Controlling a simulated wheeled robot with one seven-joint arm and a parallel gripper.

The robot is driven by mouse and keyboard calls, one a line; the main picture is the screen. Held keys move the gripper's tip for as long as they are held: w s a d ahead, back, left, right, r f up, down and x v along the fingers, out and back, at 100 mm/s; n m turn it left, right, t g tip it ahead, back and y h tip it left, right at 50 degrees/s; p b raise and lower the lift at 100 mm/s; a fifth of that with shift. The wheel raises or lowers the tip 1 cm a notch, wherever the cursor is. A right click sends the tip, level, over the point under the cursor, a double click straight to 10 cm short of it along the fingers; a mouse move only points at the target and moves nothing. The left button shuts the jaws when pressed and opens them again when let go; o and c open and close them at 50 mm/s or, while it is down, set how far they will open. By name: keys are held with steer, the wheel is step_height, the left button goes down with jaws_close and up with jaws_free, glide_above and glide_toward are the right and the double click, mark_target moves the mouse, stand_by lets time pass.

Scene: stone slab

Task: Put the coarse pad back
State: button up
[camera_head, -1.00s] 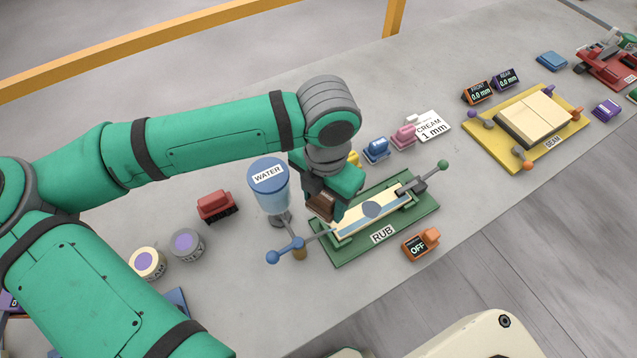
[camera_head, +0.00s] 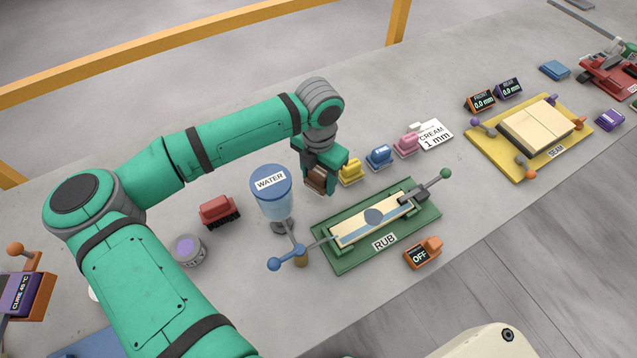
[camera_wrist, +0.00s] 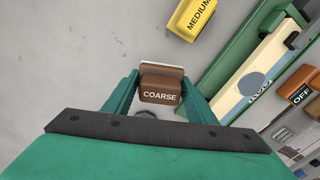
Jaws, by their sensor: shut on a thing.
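The coarse pad (camera_wrist: 160,88) is a brown block labelled COARSE with a pale underside. My gripper (camera_wrist: 158,90) is shut on it, one green finger on each side in the wrist view. In the head view the pad (camera_head: 316,180) hangs in my gripper (camera_head: 319,182) behind the green RUB board and right of the WATER dispenser. Whether its bottom touches the slab is hard to tell. The yellow MEDIUM pad (camera_head: 349,171) stands just right of my gripper; it also shows in the wrist view (camera_wrist: 194,17).
The RUB board (camera_head: 425,213) holds a pale strip with a dark blue-grey spot. The WATER dispenser (camera_head: 272,200) stands close left. Blue (camera_head: 379,155) and pink (camera_head: 406,145) pads continue the row to a CREAM card (camera_head: 433,134). A red brush (camera_head: 219,211) lies left. Slab behind the row is clear.

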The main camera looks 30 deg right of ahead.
mark_target(318, 185)
steer(key=shift+w+d+f, duration=0.1)
steer(key=shift+w+f, duration=0.1)
steer(key=shift+f, duration=0.1)
steer(key=shift+w+f, duration=0.15)
steer(key=shift+f, duration=1.45)
steer(key=shift+f, duration=0.1)
steer(key=o, duration=1)
steer(key=shift+f, duration=0.1)
steer(key=shift+o, duration=0.2)
step_height(318, 185, up, 12)
steer(key=shift+r, duration=0.2)
